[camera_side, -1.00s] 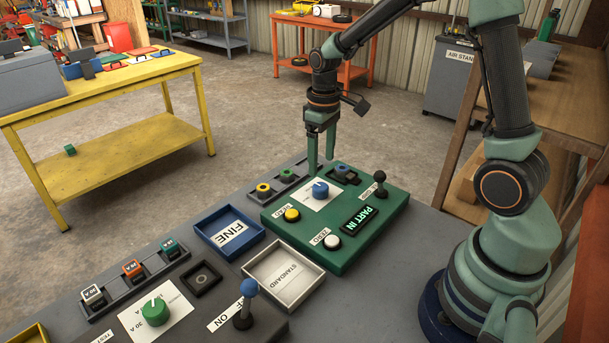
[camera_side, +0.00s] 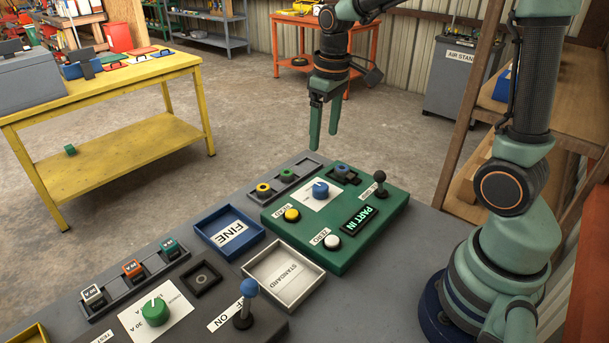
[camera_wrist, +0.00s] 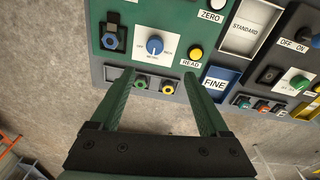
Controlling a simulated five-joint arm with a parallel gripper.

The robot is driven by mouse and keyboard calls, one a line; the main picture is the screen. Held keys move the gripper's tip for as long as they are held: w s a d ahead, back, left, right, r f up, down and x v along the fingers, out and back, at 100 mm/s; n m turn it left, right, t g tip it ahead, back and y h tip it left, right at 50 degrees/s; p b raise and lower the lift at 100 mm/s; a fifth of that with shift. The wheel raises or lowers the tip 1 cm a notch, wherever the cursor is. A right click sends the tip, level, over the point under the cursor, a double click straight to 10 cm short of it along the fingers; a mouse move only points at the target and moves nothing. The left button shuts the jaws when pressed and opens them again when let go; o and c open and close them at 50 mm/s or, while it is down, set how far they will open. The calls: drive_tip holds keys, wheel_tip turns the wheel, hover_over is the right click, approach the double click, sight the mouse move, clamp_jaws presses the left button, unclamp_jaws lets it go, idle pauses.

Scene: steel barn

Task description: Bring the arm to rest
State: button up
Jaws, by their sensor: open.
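My gripper (camera_side: 324,140) hangs above the far edge of the green panel, fingers pointing down. Its jaws are apart and nothing is between them; they also show apart in the wrist view (camera_wrist: 161,85). The green panel (camera_side: 365,232) lies on the grey bench and carries a blue knob (camera_side: 320,189), a yellow READ button (camera_side: 292,215), a white ZERO button (camera_side: 332,242), a black lever (camera_side: 380,180) and a lit PART IN display (camera_side: 359,220). The fingers are clear of the panel.
A grey rack (camera_side: 292,180) with yellow and green ringed pieces lies by the panel. A blue FINE tray (camera_side: 204,229) and a white STANDARD tray (camera_side: 317,284) are empty. Nearby stand a green knob (camera_side: 155,311) and a blue-topped lever (camera_side: 247,292). Open floor lies beyond the bench.

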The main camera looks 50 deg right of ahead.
drive_tip(key=s+a+r+m+t, duration=0.1)
drive_tip(key=s+a+r+t, duration=0.3)
drive_tip(key=s, duration=0.5)
drive_tip(key=shift+s+a+r+t, duration=0.3)
drive_tip(key=shift+a+r, duration=0.3)
drive_tip(key=shift+r, duration=0.2)
